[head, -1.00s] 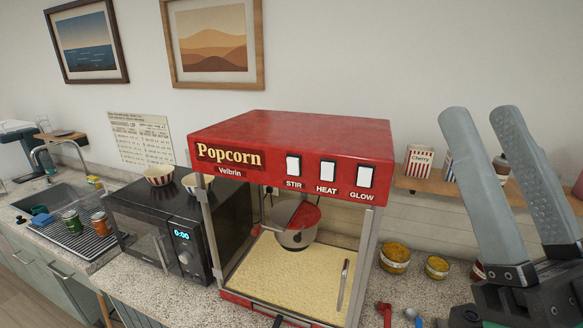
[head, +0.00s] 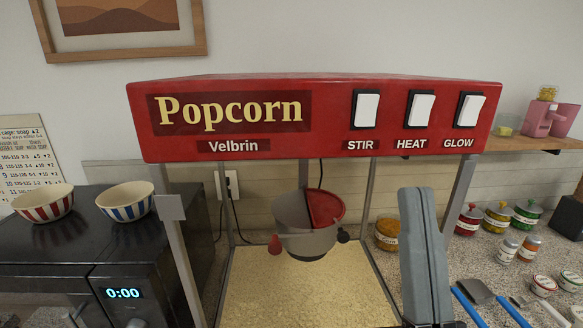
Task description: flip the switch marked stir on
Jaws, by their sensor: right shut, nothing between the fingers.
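The red popcorn machine (head: 330,105) faces me in the head view. Three white rocker switches in black frames sit on its front panel. The stir switch (head: 367,110) is the leftmost, above the word STIR. The heat switch (head: 421,107) is in the middle and the glow switch (head: 468,109) at the right. My right gripper (head: 418,192) points up in front of the machine's lower right, its grey fingers together and empty. Its tips are below the switch panel, apart from the switches. My left gripper is not in view.
The kettle (head: 318,243) hangs inside the machine above popcorn. A black microwave (head: 70,245) with two striped bowls (head: 125,201) stands at the left. Jars (head: 497,216) and blue-handled tools (head: 505,305) lie on the right counter. A wooden shelf (head: 535,142) is behind at the right.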

